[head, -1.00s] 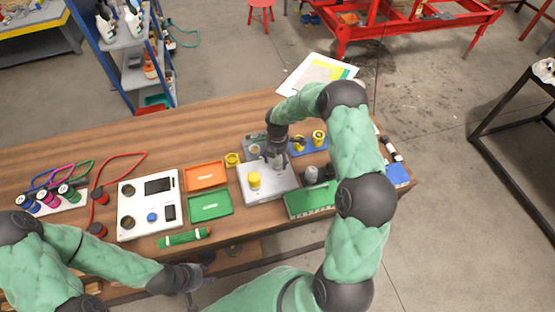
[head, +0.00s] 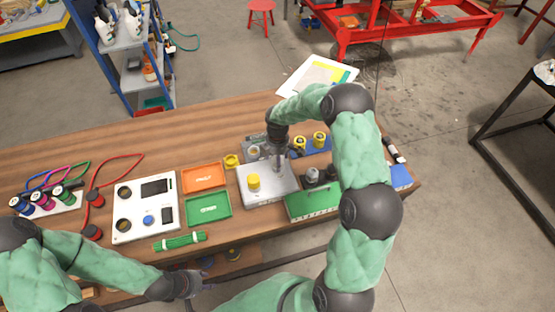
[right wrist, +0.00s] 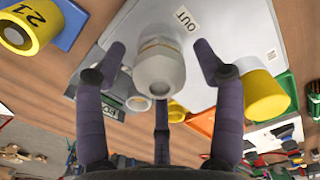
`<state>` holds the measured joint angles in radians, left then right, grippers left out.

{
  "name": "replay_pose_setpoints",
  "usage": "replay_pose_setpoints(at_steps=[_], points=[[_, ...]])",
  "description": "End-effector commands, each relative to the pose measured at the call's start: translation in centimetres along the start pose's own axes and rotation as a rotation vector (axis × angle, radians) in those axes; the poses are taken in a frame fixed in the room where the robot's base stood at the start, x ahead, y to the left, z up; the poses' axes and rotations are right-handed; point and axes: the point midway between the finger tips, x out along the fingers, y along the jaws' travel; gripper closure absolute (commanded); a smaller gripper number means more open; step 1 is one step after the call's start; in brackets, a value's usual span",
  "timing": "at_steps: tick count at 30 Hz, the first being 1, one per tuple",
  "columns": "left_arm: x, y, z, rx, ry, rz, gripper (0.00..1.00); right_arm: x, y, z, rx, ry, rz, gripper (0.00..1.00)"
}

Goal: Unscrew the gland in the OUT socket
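The gland (right wrist: 160,66), a pale grey ribbed fitting, stands in the socket beside the OUT label (right wrist: 187,19) on a light grey plate (right wrist: 235,35). In the head view the plate (head: 284,184) lies near the table's middle, and my right gripper hides the gland. My right gripper (right wrist: 160,85) is open, its fingers spread around the gland with gaps showing on both sides. It also shows in the head view (head: 279,166), pointing down over the plate. My left gripper (head: 192,287) is low in the head view, by the table's front edge; its fingers are unclear.
A yellow cap (head: 253,182) stands on the plate near the gland. Orange (head: 204,177) and green (head: 209,207) trays lie left of it. A green board (head: 311,203) with dark fittings lies to the right. A blue block with yellow rings (head: 318,142) is behind.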

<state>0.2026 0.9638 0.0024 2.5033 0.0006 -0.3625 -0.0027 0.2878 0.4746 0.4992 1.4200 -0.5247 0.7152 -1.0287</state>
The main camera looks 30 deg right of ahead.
Motion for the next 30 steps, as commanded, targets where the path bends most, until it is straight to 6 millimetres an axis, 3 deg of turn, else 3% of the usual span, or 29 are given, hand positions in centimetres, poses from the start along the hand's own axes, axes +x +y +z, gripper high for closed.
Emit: replay_pose_setpoints(at_steps=[1,4,5,13,22,30], points=[[0.0,0.0,0.0,0.000,0.000,0.000,0.60,0.0,0.0,0.0,-0.001,0.000,0.000,0.53],[0.0,0.0,0.0,0.000,0.000,0.000,0.60,0.0,0.0,0.0,-0.001,0.000,0.000,0.81],[0.0,0.0,0.0,0.000,0.000,0.000,0.60,0.0,0.0,0.0,-0.001,0.000,0.000,0.86],[-0.3,0.1,0.0,0.000,0.000,0.000,0.60,0.0,-0.1,0.0,-0.038,0.000,-0.002,0.86],[-1.7,0.6,0.1,0.000,0.000,0.000,0.60,-0.1,-0.1,0.0,-0.328,0.000,-0.002,0.86],[-2.1,0.8,0.1,0.000,0.000,0.000,0.60,0.0,-0.1,0.0,-0.439,0.000,-0.002,0.86]])
